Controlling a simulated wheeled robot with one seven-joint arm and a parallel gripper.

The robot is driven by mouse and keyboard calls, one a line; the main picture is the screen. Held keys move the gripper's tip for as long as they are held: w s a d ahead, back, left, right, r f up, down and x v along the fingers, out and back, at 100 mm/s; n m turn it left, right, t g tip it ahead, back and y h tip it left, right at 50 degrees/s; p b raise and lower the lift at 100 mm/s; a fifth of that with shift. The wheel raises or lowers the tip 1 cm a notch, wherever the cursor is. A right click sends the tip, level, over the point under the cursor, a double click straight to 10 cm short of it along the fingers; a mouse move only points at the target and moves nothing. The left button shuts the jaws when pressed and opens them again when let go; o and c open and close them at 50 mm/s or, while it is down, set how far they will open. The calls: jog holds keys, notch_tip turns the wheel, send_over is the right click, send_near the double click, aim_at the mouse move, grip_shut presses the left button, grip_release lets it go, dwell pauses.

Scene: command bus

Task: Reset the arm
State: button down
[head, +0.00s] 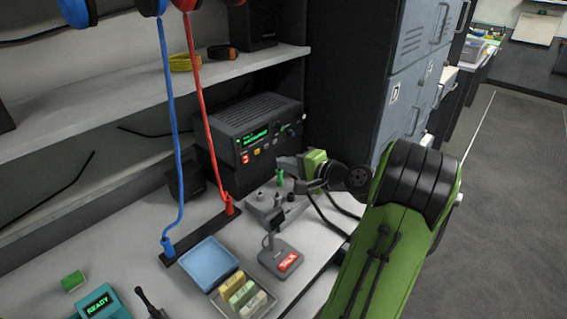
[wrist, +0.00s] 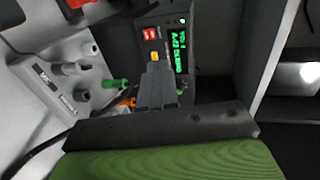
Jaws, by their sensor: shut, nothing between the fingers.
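My green and black arm (head: 385,240) reaches in from the lower right over the desk. My gripper (head: 285,164) is in front of the radio unit and above the grey box with knobs. In the wrist view my gripper (wrist: 158,75) shows its grey fingers shut together and empty. The black radio unit (head: 262,128) has a lit green display and red and yellow buttons; its front also shows in the wrist view (wrist: 165,30), beyond the fingertips. The grey box (head: 270,205) carries several posts and a green plug (wrist: 115,84), left of the fingers in the wrist view.
A desk microphone (head: 280,258) labelled TALK, a blue tray (head: 208,264) and a holder with coloured blocks (head: 243,295) stand in front. A blue cable (head: 170,120) and a red cable (head: 205,110) hang at left. Grey lockers (head: 408,75) stand right; open floor lies beyond.

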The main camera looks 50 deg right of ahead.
dwell(0.3)
jog(key=w+a+r+n+g+y+p, duration=0.1)
jog(key=a+r+n+g+p, duration=0.3)
jog(key=a, duration=0.6)
jog(key=w+a+n+g+y+p, duration=0.15)
jog(key=a+n, duration=0.35)
jog(key=a, duration=0.5)
jog(key=s+a+r+n+g+h+p, duration=0.1)
jog(key=s+a+r+n+g+p, duration=0.1)
jog(key=s, duration=0.8)
jog(key=s+a+r+n+g+h+p, duration=0.2)
jog(key=s+a+r+n, duration=0.2)
jog(key=s+a+n, duration=0.2)
jog(key=s+a, duration=0.2)
jog(key=s, duration=0.2)
jog(key=shift+a+n+p, duration=0.15)
jog(key=shift+n+p, duration=0.15)
jog(key=shift+s, duration=0.15)
